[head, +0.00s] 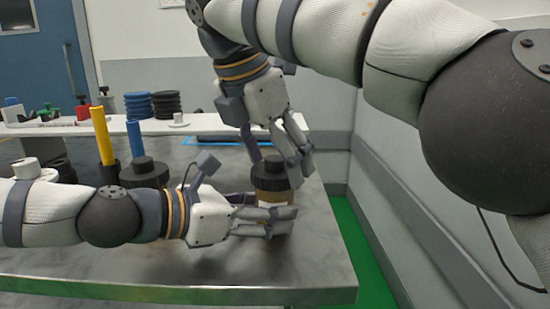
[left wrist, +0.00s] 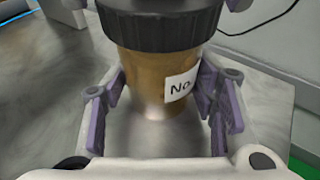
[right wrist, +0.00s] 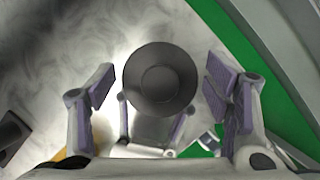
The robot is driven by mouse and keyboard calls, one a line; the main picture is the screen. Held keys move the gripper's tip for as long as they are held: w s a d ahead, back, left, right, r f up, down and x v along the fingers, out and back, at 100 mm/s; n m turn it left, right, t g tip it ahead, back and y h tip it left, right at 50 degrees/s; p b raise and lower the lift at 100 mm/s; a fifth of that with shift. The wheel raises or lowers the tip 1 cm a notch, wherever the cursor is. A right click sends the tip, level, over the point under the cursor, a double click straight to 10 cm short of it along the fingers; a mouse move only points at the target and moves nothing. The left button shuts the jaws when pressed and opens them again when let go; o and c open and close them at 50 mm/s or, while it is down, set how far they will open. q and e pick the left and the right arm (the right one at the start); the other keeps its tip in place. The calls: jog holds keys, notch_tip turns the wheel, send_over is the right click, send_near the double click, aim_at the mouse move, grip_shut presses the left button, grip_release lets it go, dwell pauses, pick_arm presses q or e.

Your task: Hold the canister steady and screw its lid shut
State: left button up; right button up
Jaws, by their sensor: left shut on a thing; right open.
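The canister has an amber-brown body (left wrist: 150,75) with a white label reading "No". It stands upright on the table near its right end. Its black ribbed lid (head: 270,174) with a small centre knob sits on top; I see no gap under the lid in the left wrist view (left wrist: 160,25), but cannot tell how tight it is. My left gripper (head: 282,220) is shut around the body below the lid. My right gripper (head: 299,160) is open above the lid, pointing down; in the right wrist view its fingers are on either side of the lid (right wrist: 160,78), apart from it.
A black lidded container (head: 144,171), a yellow rod (head: 103,135) and a blue rod (head: 135,140) stand behind my left arm. A white shelf (head: 90,129) at the back holds black disc stacks (head: 166,104). The metal table (head: 180,277) ends close right of the canister, before the wall.

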pick_arm(q)
jog(key=shift+f, duration=0.1)
pick_arm(e)
jog(key=n+y, duration=0.1)
jog(key=n, duration=0.2)
jog(key=shift+t, duration=0.3)
jog(key=shift+d+n, duration=0.1)
jog(key=shift+n, duration=0.6)
jog(key=n+y, duration=0.1)
jog(key=n, duration=0.2)
jog(key=shift+n+t+y, duration=0.3)
jog(key=shift+y, duration=0.1)
jog(key=shift+n+y, duration=0.7)
jog(key=shift+n, duration=1.1)
jog(key=n+y, duration=0.1)
jog(key=n, duration=0.1)
jog(key=shift+n, duration=0.4)
jog(key=c, duration=0.9)
jog(key=shift+c, duration=0.2)
